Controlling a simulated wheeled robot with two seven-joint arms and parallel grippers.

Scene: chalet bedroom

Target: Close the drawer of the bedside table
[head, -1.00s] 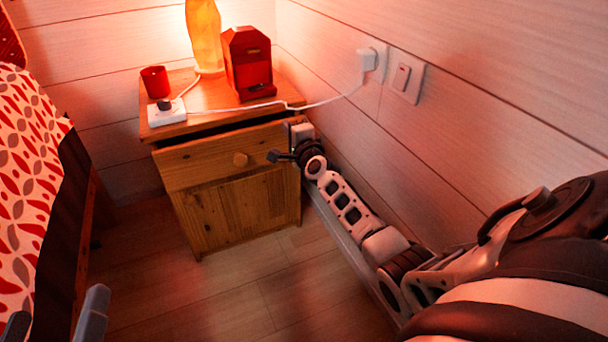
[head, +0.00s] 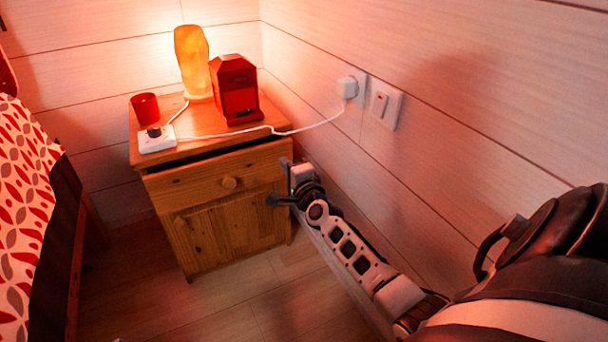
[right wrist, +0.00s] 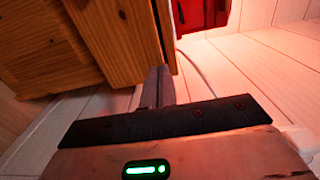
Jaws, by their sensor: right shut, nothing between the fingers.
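The wooden bedside table (head: 208,123) stands against the wall in the head view. My right gripper (head: 285,166) is at the right end of the drawer front. In the right wrist view its shut, empty fingers (right wrist: 157,86) reach up beside the edge of the wooden front (right wrist: 117,35). I cannot tell whether they touch it. My left gripper is out of view.
A lit lamp (head: 192,62), a red machine (head: 235,90), a red cup (head: 145,106) and a white power strip (head: 156,139) stand on the tabletop. A white cable runs to a wall plug (head: 348,88). The wall is close on the right; a bed (head: 26,190) is on the left.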

